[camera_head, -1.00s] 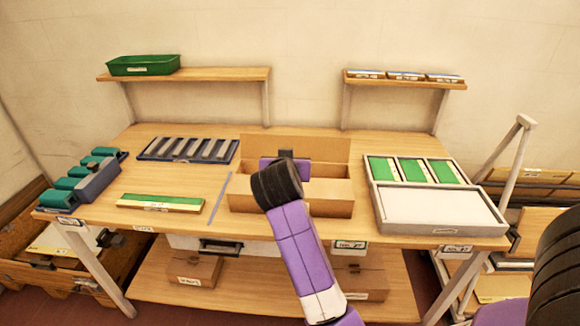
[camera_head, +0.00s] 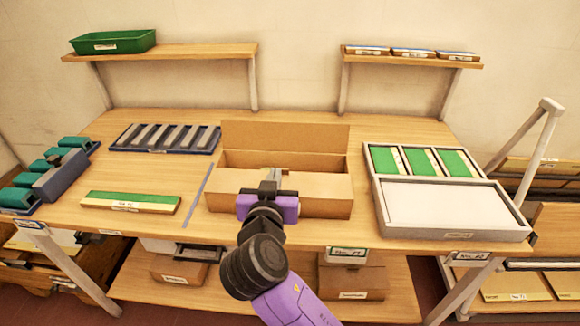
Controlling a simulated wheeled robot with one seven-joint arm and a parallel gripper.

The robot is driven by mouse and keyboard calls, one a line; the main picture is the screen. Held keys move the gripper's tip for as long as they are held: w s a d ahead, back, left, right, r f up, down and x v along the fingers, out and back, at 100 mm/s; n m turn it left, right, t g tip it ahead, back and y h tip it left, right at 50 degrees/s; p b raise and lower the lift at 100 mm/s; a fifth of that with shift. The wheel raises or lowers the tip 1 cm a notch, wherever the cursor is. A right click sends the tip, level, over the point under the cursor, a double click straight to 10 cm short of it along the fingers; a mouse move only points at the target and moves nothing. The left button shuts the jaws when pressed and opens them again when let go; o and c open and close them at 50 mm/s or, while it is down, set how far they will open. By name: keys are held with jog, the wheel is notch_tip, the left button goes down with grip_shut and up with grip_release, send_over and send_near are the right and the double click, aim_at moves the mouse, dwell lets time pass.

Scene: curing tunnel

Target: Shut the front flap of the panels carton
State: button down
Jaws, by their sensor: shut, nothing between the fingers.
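The panels carton (camera_head: 325,205) is a brown cardboard box near the front middle of the table. Its back flap (camera_head: 285,136) stands up behind the opening, and part of the interior shows between this flap and the front. A brown front panel (camera_head: 325,184) faces me; I cannot tell where the front flap ends and the front wall begins. My gripper (camera_head: 270,176), with a purple body, is shut and empty.
A grey tray with green panels (camera_head: 455,208) stands right of the carton. A green strip block (camera_head: 130,201) and a slotted dark rack (camera_head: 166,138) lie to the left. Shelves with a green bin (camera_head: 113,42) and small boxes (camera_head: 412,53) are behind.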

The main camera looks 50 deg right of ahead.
jog(key=p+x, duration=0.2)
jog(key=x, duration=0.7)
jog(key=shift+d+r, duration=0.1)
jog(key=shift+d, duration=0.05)
notch_tip(320, 180, down, 3)
jog(key=shift+w+d+f, duration=0.15)
jog(key=shift+f, duration=0.55)
